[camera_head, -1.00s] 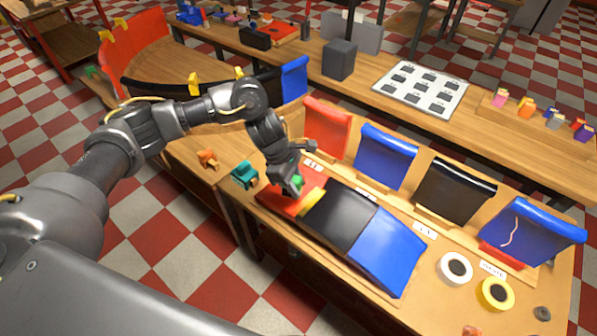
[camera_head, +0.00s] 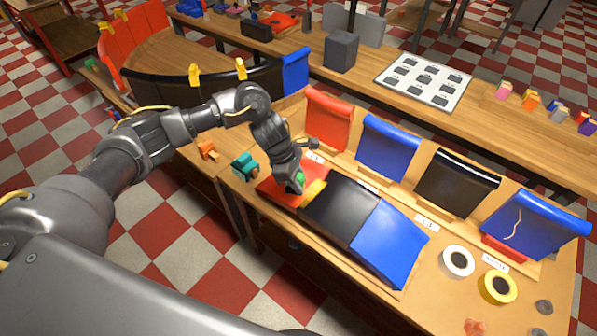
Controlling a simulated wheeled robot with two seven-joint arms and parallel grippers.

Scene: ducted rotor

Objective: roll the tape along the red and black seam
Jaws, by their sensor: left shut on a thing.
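Red (camera_head: 278,190), black (camera_head: 341,209) and blue (camera_head: 389,243) panels lie edge to edge on the front table. A yellow strip of tape (camera_head: 314,191) shows at the seam between red and black. My left gripper (camera_head: 298,188) is over the red panel beside that seam, shut on a small green thing (camera_head: 301,178) that is mostly hidden by the fingers. I cannot tell whether the green thing touches the tape. A white tape roll (camera_head: 457,262) and a yellow tape roll (camera_head: 497,286) lie at the table's right. My right gripper is not in view.
Upright red (camera_head: 328,118), blue (camera_head: 388,148), black (camera_head: 457,184) and damaged blue (camera_head: 535,228) panels stand behind. A teal clamp (camera_head: 246,166) and an orange clamp (camera_head: 208,149) sit at the left. A curved duct assembly (camera_head: 200,86) stands behind my left arm.

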